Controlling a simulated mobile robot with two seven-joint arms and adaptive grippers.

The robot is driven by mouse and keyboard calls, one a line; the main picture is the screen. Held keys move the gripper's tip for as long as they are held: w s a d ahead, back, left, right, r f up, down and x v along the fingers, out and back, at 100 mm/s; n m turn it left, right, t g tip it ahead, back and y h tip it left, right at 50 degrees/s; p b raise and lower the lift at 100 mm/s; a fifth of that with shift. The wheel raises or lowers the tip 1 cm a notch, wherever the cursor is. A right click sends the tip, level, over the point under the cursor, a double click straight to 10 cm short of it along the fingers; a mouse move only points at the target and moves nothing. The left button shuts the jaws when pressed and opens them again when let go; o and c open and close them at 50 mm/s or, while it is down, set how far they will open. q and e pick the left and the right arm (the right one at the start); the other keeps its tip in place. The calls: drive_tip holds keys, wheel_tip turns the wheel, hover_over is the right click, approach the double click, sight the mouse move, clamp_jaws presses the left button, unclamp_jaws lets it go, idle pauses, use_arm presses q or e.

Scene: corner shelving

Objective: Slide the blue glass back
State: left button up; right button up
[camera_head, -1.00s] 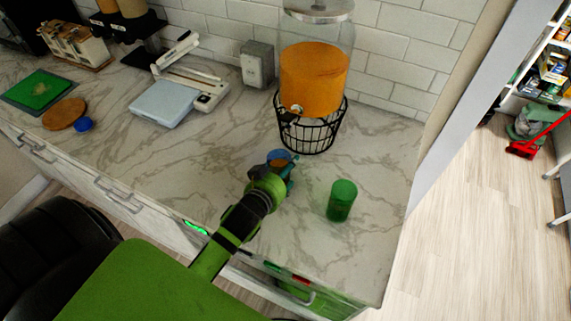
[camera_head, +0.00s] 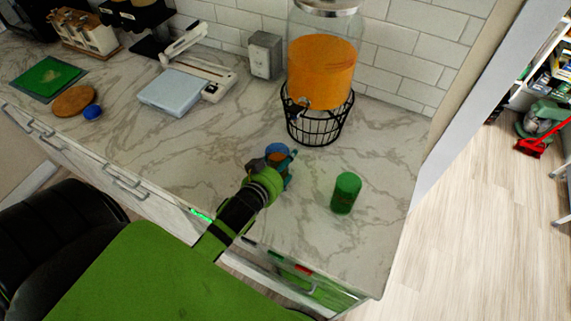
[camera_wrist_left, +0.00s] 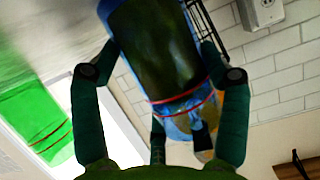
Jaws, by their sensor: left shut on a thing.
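The blue glass (camera_head: 277,152) is on or just above the marble counter, in front and to the left of the juice dispenser. My left gripper (camera_head: 275,167) is shut around it, with a finger on each side, and hides its lower part. In the left wrist view the blue glass (camera_wrist_left: 155,45) fills the space between the dark green fingers of my left gripper (camera_wrist_left: 160,62). It is see-through blue with red lines around it. I cannot tell whether its base touches the counter. My right gripper is not in view.
A green glass (camera_head: 346,193) stands to the right, near the counter's front right. The orange juice dispenser (camera_head: 322,70) sits on a black wire stand (camera_head: 318,122) behind. A white scale (camera_head: 172,91) stands back left. Bare counter (camera_head: 205,135) lies left of the gripper.

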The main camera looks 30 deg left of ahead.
use_arm(q)
drive_tip(key=shift+s+a+p, duration=0.15)
drive_tip(key=shift+a+p, duration=0.3)
drive_tip(key=shift+a, duration=1.8)
drive_tip(key=shift+s+a+p, duration=0.1)
drive_tip(key=shift+a+p, duration=0.3)
drive_tip(key=shift+a, duration=1.85)
drive_tip(key=shift+s+a+f, duration=0.1)
drive_tip(key=shift+s+a, duration=0.05)
drive_tip(key=shift+a, duration=1.8)
drive_tip(key=shift+s+a, duration=0.1)
drive_tip(key=shift+a, duration=1.85)
drive_tip(key=shift+p, duration=0.45)
drive_tip(key=o, duration=1.5)
drive_tip(key=shift+w, duration=0.1)
